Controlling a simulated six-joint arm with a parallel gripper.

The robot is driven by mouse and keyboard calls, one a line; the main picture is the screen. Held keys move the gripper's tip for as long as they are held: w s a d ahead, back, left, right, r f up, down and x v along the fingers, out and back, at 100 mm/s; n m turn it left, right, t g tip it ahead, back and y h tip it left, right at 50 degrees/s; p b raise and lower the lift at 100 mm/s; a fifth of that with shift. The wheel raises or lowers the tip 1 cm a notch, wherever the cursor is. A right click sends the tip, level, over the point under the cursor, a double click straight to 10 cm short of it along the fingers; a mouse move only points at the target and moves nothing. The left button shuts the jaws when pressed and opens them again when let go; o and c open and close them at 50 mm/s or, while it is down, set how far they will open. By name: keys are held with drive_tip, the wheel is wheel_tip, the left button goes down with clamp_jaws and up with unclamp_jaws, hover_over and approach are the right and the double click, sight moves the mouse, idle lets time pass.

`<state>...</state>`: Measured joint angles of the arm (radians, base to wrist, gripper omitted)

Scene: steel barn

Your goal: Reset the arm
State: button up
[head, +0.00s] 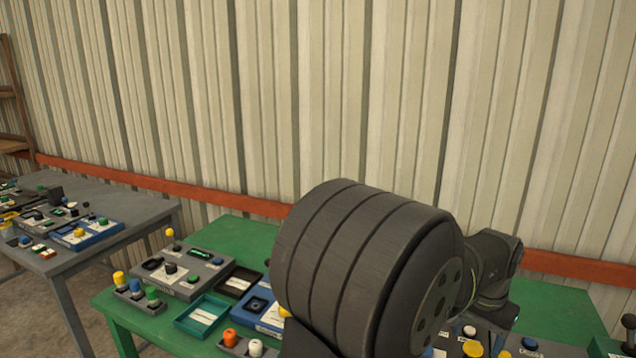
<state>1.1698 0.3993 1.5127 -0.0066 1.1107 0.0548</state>
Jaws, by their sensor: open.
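My arm's dark ribbed links fill the lower middle of the head view, over a green table (560,302). A slimmer dark part of my arm shows behind them to the right. My gripper is not visible; the large link may be hiding it. The arm also covers the middle of the green table.
A grey control box (207,261), a green tray (202,314) and a blue panel (258,312) are on the green table's left. Several coloured knobs sit lower right. A grey table (107,196) with more panels stands left. A corrugated wall (330,100) closes the back.

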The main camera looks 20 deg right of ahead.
drive_tip(key=w+a+f+n, duration=0.1)
drive_tip(key=w+a+f, duration=0.1)
drive_tip(key=w+a, duration=0.1)
drive_tip(key=w+a+f+n, duration=0.1)
drive_tip(key=w+a+f, duration=0.1)
drive_tip(key=w, duration=0.4)
drive_tip(key=w+a+f, duration=0.2)
drive_tip(key=w+a, duration=0.3)
drive_tip(key=shift+f+n, duration=0.25)
drive_tip(key=shift+n, duration=0.15)
drive_tip(key=s+d+r+m, duration=0.1)
drive_tip(key=s+d+r, duration=0.2)
drive_tip(key=s+d, duration=0.2)
drive_tip(key=s+d+r+m, duration=0.2)
drive_tip(key=s+d, duration=0.4)
drive_tip(key=s, duration=0.4)
drive_tip(key=shift+s+d+r, duration=0.25)
drive_tip(key=shift+d+r, duration=0.05)
drive_tip(key=shift+r, duration=0.55)
